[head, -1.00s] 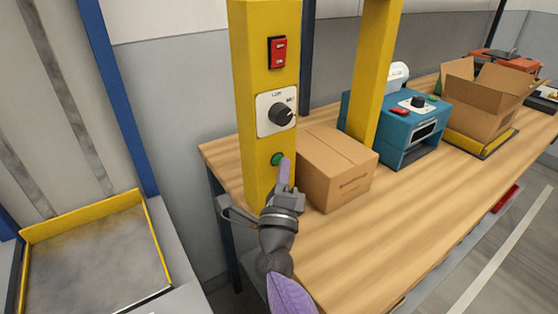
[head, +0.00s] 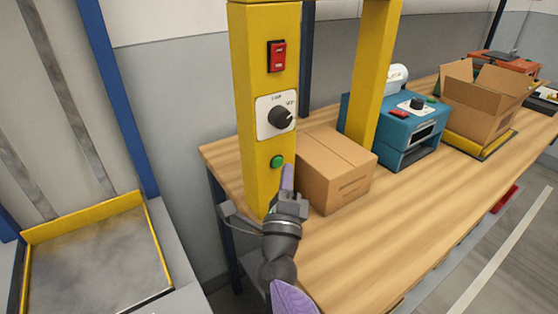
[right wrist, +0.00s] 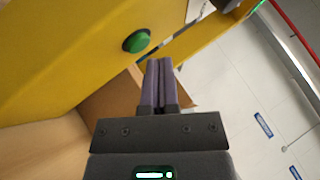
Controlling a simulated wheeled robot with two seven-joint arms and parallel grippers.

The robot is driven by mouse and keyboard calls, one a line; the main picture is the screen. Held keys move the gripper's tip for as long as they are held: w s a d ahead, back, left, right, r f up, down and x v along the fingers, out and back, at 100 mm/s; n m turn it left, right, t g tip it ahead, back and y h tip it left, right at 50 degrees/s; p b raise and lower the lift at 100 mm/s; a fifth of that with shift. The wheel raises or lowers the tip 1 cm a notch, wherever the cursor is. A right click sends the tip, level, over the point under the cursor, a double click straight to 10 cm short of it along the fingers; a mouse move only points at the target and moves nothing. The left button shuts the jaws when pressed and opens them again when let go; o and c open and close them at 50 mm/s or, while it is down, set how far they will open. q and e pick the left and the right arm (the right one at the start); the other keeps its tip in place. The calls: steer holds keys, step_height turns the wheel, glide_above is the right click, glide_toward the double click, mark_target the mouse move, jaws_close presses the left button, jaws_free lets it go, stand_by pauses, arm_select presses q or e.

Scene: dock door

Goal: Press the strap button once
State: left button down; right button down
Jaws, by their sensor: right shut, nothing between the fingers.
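A round green button (head: 277,161) sits low on the front of the yellow post (head: 256,190), below a dial and a red switch. It also shows in the right wrist view (right wrist: 136,41), standing out from the yellow face. No label beside it can be read. My right gripper (head: 287,167) is shut and empty, its purple fingers together. The fingertips are just below and right of the button in the head view. In the right wrist view the fingertips (right wrist: 158,62) appear to the right of and below the button, with a visible gap. My left gripper is not in view.
A closed cardboard box (head: 336,170) stands on the wooden bench (head: 420,190), close to the right of my right gripper. A teal machine (head: 400,125) with a knob and small buttons stands behind it. A black dial (head: 281,117) and red rocker switch (head: 277,55) are above the button.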

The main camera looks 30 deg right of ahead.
steer(key=s+p, duration=0.1)
steer(key=s, duration=0.4)
steer(key=shift+d+p, duration=0.2)
steer(key=shift+p, duration=0.2)
stand_by(0.5)
